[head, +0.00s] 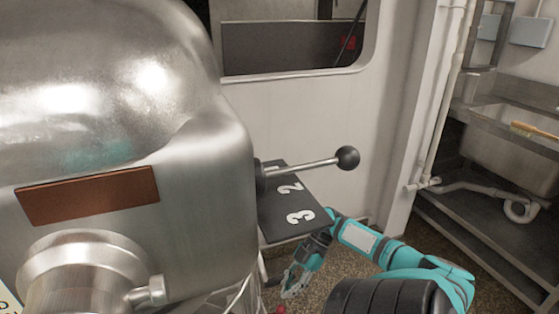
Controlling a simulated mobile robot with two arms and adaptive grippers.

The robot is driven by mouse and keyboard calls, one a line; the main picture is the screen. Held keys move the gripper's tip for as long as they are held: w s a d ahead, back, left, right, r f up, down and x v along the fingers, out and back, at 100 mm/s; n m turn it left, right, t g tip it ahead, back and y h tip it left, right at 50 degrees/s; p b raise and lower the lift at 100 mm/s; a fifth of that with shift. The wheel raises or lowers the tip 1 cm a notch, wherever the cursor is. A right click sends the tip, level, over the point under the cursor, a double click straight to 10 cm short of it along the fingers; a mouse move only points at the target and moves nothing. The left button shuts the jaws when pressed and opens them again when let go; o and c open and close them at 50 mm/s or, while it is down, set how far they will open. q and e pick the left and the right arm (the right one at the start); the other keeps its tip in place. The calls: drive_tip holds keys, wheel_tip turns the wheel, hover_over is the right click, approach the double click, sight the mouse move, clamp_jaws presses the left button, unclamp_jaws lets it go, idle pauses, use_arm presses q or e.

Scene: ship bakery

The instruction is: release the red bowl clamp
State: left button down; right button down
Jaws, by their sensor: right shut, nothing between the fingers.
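A small red spot (281,309) shows at the bottom edge of the head view, below the big metal mixer (205,150). It may be part of the red bowl clamp, but too little of it shows to be sure. My right gripper (291,289) points down just above and right of this red spot, beside the mixer's lower right side. It is shut with nothing in it. I cannot tell whether it touches the red part. The bowl is not clearly visible. My left gripper is out of view.
A lever with a black ball knob (347,158) sticks out from the mixer over a dark plate numbered 2 and 3 (279,224), above my right gripper. A sink (510,150) with a brush (535,131) stands at the right. Speckled floor lies between.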

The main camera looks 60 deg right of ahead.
drive_tip(key=v, duration=0.5)
idle(0.5)
